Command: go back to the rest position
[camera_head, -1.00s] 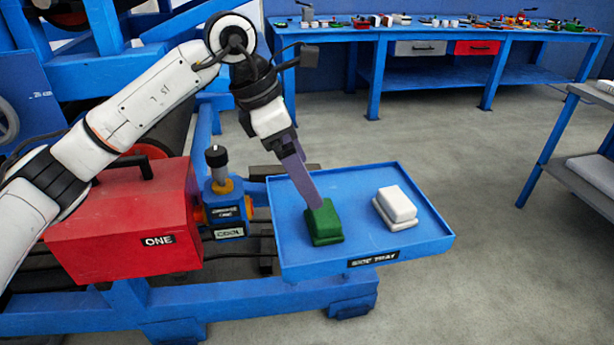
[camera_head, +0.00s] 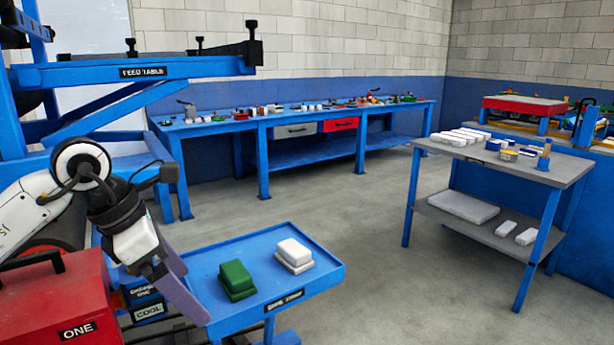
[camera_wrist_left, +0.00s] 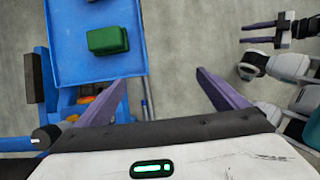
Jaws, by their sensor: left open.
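My left gripper (camera_head: 184,292) hangs at the left edge of the blue side tray in the head view, its fingers pointing down. In the left wrist view its two purple fingers (camera_wrist_left: 162,85) stand wide apart with only floor between them, so it is open and empty. The green block (camera_head: 236,280) sits on the tray, apart from the gripper; it also shows in the left wrist view (camera_wrist_left: 108,41). My right gripper (camera_wrist_left: 248,34) shows at the upper right of the wrist view, with a gap between its purple fingers and nothing held.
The blue tray (camera_head: 327,283) also holds a white block (camera_head: 294,255). A red box (camera_head: 60,300) marked ONE stands left of it. A blue workbench (camera_head: 262,122) lines the back wall. A grey cart (camera_head: 560,172) stands right. Open floor (camera_head: 380,230) lies between.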

